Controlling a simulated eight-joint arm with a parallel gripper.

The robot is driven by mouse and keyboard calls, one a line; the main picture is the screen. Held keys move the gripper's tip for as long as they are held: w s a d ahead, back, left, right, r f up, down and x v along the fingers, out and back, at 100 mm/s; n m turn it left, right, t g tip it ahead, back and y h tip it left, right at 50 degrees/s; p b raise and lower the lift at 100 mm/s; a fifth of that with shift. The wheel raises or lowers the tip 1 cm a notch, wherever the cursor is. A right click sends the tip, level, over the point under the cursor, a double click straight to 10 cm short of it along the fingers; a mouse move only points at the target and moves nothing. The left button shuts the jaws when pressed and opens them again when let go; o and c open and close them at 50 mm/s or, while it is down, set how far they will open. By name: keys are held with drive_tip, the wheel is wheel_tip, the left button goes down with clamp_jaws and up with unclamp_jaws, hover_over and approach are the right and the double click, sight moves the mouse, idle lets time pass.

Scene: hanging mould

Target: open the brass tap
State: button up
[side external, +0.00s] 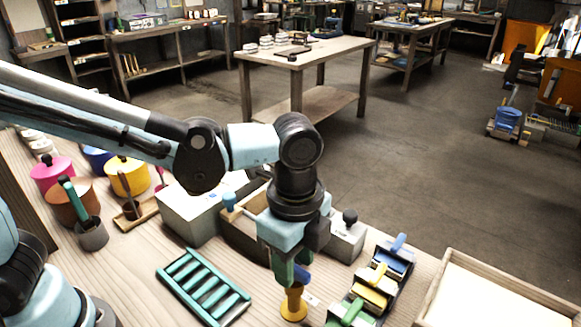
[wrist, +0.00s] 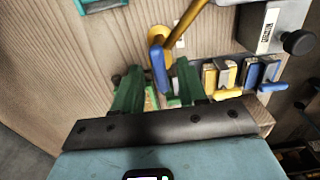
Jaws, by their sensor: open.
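The brass tap (side external: 294,304) stands on the wooden bench at the front, a yellow-gold body with a blue lever (side external: 302,274). In the wrist view its gold spout or pipe (wrist: 186,24) slants up to the right, and the blue lever (wrist: 158,64) points down towards my gripper. My gripper (side external: 289,272) is right above the tap, pointing down. In the wrist view my gripper (wrist: 158,88) has its green fingers apart, with the lever's end between or just beyond them. I cannot tell whether either finger touches it. The fingers partly hide the tap in the side view.
A teal slatted rack (side external: 203,287) lies left of the tap. Blocks with blue, yellow and green handles (side external: 370,288) stand close on the right. A grey box with a black knob (side external: 346,240) is behind. A shallow wooden tray (side external: 495,295) is at the far right.

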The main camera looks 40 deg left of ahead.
drive_tip(key=shift+c, duration=0.4)
clamp_jaws()
drive_tip(key=shift+n, duration=0.3)
drive_tip(key=n, duration=1.3)
drive_tip(key=shift+n, duration=2.1)
